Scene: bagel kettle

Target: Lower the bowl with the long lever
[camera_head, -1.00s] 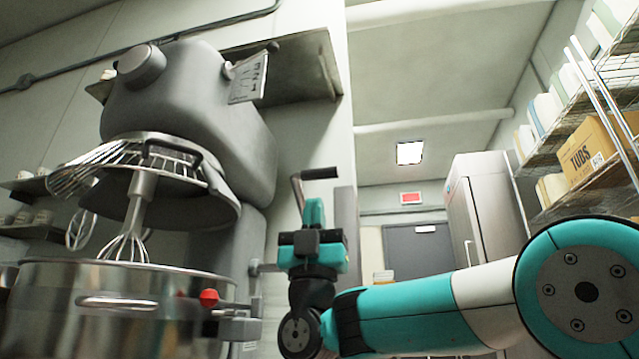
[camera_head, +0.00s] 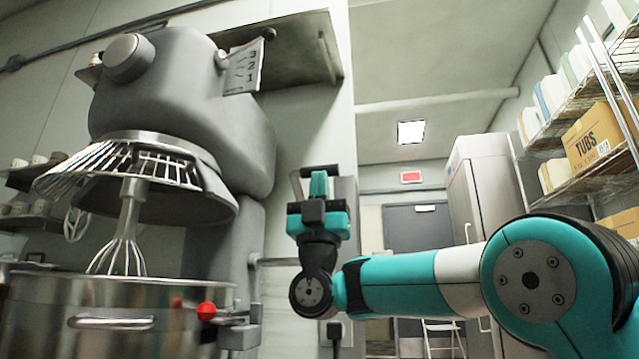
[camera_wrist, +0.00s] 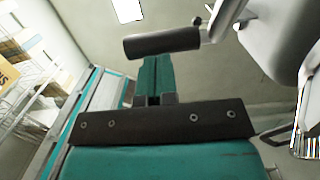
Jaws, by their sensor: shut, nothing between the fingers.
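The mixer's steel bowl (camera_head: 110,310) sits at the lower left in the head view, with the whisk (camera_head: 120,245) hanging into it. The long lever's dark cylindrical grip (camera_wrist: 160,42) and metal rod (camera_wrist: 225,18) show in the wrist view, just beyond my fingertips. In the head view the lever (camera_head: 298,187) stands upright beside the mixer, partly hidden behind my gripper (camera_head: 319,178). My gripper points up and is shut and empty, its closed fingers (camera_wrist: 153,78) close below the grip. I cannot tell whether they touch it.
The grey mixer body (camera_head: 185,100) and wire guard (camera_head: 125,165) stand left of my arm. A red knob (camera_head: 206,311) sticks out at the bowl's right. Wire shelves with a tubs box (camera_head: 590,140) and a steel fridge (camera_head: 475,200) are at the right.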

